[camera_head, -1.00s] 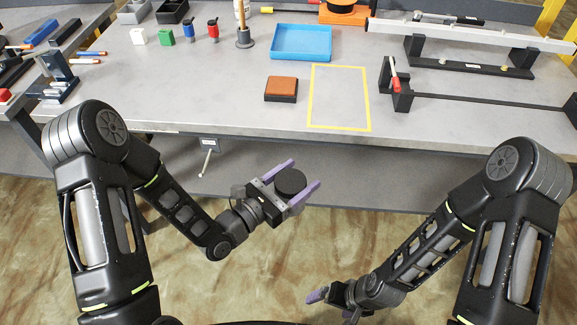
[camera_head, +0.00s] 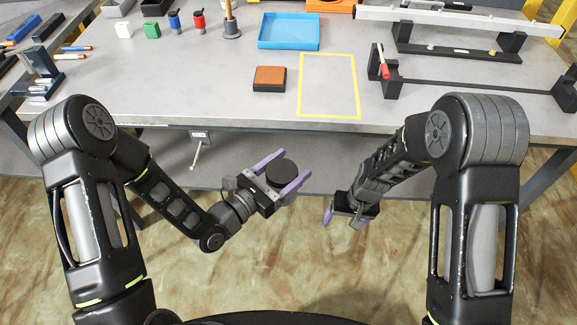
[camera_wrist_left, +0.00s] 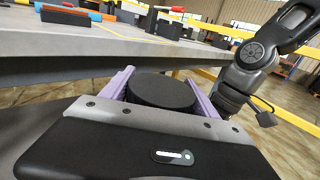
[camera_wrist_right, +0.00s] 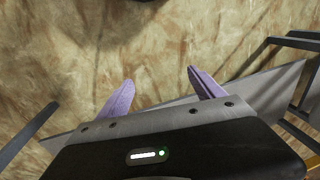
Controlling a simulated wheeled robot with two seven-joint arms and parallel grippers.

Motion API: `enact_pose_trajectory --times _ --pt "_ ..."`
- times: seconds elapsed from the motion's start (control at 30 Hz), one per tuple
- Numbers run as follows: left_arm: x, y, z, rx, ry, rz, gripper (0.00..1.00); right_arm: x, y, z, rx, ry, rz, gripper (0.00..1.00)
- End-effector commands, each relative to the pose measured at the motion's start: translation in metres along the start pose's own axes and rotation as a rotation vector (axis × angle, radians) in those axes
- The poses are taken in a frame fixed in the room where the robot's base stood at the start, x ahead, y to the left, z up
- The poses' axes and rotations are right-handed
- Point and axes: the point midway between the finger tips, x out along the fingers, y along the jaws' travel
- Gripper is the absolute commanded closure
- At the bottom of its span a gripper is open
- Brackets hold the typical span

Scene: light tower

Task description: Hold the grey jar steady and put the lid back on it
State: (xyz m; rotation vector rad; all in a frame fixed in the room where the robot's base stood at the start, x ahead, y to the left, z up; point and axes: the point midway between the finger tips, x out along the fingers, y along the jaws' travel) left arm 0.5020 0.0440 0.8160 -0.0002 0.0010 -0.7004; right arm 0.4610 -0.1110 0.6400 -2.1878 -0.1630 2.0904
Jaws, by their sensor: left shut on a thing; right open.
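My left gripper (camera_head: 296,163) is shut on a dark round thing (camera_head: 281,172) in front of the bench, above the floor. In the left wrist view it is a short, flat-topped black cylinder (camera_wrist_left: 161,92) between the purple fingers. Its underside is hidden, and I cannot tell whether it is the lid alone or the jar with its lid. No separate grey jar or loose lid can be made out. My right gripper (camera_head: 343,218) is open and empty, to the right of the left one and apart from it. Its fingers (camera_wrist_right: 160,80) point over bare floor.
The grey bench (camera_head: 220,105) has its front edge just beyond my grippers. On it are a brown-topped block (camera_head: 269,77), a yellow taped outline (camera_head: 301,95), a blue tray (camera_head: 288,43) and a black rack (camera_head: 385,80) at right. The taped area is bare.

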Motion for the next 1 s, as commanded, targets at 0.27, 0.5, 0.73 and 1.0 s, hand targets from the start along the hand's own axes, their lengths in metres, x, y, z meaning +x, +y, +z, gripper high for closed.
enact_pose_trajectory --times 0.27,0.5,0.73,1.0 --pt "0.0 0.0 0.001 0.001 -0.003 0.0 1.0 -0.099 -0.066 -0.079 -0.101 0.055 -0.049 0.23" --pt "0.0 0.0 0.001 0.001 -0.003 -0.001 1.0 -0.19 -0.138 -0.104 -0.222 0.084 -0.122 0.23" --pt "0.0 0.0 0.001 0.001 -0.003 0.0 1.0 -0.233 -0.197 -0.058 -0.378 -0.034 0.029 0.23" --pt "0.0 0.0 0.001 0.001 -0.003 -0.001 1.0 -0.253 -0.211 -0.035 -0.417 -0.076 0.142 0.23"
